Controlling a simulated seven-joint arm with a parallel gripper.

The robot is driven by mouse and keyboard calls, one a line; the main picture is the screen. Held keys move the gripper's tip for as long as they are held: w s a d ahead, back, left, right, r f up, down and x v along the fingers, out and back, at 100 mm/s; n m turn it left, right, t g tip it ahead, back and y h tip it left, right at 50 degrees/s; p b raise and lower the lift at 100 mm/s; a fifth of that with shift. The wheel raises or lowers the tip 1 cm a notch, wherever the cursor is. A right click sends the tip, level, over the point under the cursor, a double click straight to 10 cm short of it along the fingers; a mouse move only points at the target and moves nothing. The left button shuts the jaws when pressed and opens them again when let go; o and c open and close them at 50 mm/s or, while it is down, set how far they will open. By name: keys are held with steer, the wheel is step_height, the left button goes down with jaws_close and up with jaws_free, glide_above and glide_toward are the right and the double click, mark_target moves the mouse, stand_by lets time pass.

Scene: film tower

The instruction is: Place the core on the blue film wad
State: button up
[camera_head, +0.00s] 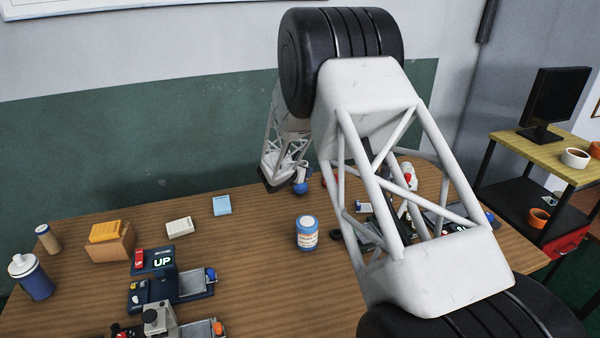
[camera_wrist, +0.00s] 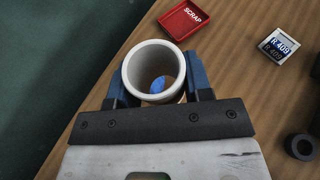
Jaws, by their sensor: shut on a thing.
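In the wrist view the core (camera_wrist: 133,86) is a white, thick-walled ring, seen from above into its opening. My gripper (camera_wrist: 158,82) is shut on it, with a blue finger at each side. The blue film wad (camera_wrist: 157,85) shows as a small blue shape through the opening of the core. I cannot tell whether the core touches the wad or hangs above it. In the head view my gripper (camera_head: 284,180) is at the far side of the table, near the green wall, small and partly hidden by my arm. A blue spot shows there, too small to tell apart.
A red scrap tray (camera_wrist: 187,19) lies beyond the core. A box labelled R 409 (camera_wrist: 278,46) and a black ring (camera_wrist: 300,147) lie to the right. In the head view a blue-and-white jar (camera_head: 307,234) stands mid-table; a device marked UP (camera_head: 155,262) is at left.

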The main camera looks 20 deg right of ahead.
mark_target(300, 163)
steer(key=shift+w+d+f, duration=0.1)
steer(key=shift+w+d, duration=0.05)
steer(key=shift+w, duration=0.8)
steer(key=shift+w+d+f, duration=0.1)
steer(key=shift+w+d, duration=0.1)
steer(key=shift+w, duration=0.7)
steer(key=shift+w+d+f, duration=0.1)
steer(key=shift+w+d, duration=0.05)
steer(key=shift+w, duration=0.8)
steer(key=shift+f, duration=1.7)
steer(key=shift+f, duration=0.3)
steer(key=o, duration=0.9)
steer(key=shift+r, duration=0.15)
steer(key=shift+r, duration=0.15)
steer(key=v, duration=1.2)
